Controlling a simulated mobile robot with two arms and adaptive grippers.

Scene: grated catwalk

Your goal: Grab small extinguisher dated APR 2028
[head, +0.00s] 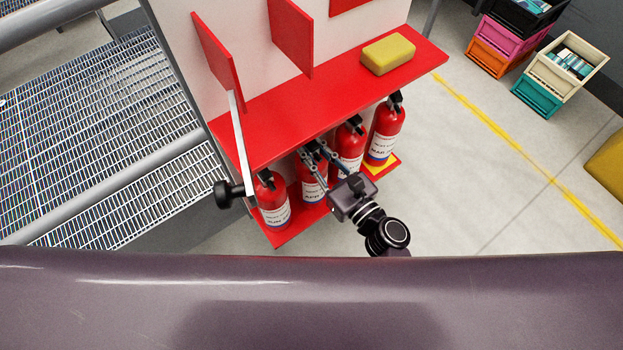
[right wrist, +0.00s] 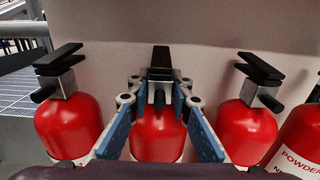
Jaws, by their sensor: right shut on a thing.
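Several red extinguishers with black valve heads and white labels stand in a row on a low red shelf (head: 276,239). My right gripper (head: 314,152) is shut on the second extinguisher from the left (head: 313,182), near its top. Its label seems to begin with APR; the year is too small to read. In the right wrist view the blue-padded fingers (right wrist: 160,104) flank the neck of this middle extinguisher (right wrist: 158,138). The leftmost (head: 272,204), third (head: 349,150) and rightmost (head: 385,135) extinguishers stand beside it. My left gripper is out of view.
A red upper shelf (head: 290,110) overhangs the row, with a yellow block (head: 388,54) on it. A white panel (right wrist: 220,35) stands behind the extinguishers. Grey rails and grating (head: 80,130) lie left. Coloured crates (head: 537,93) stand at the upper right; the floor between is clear.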

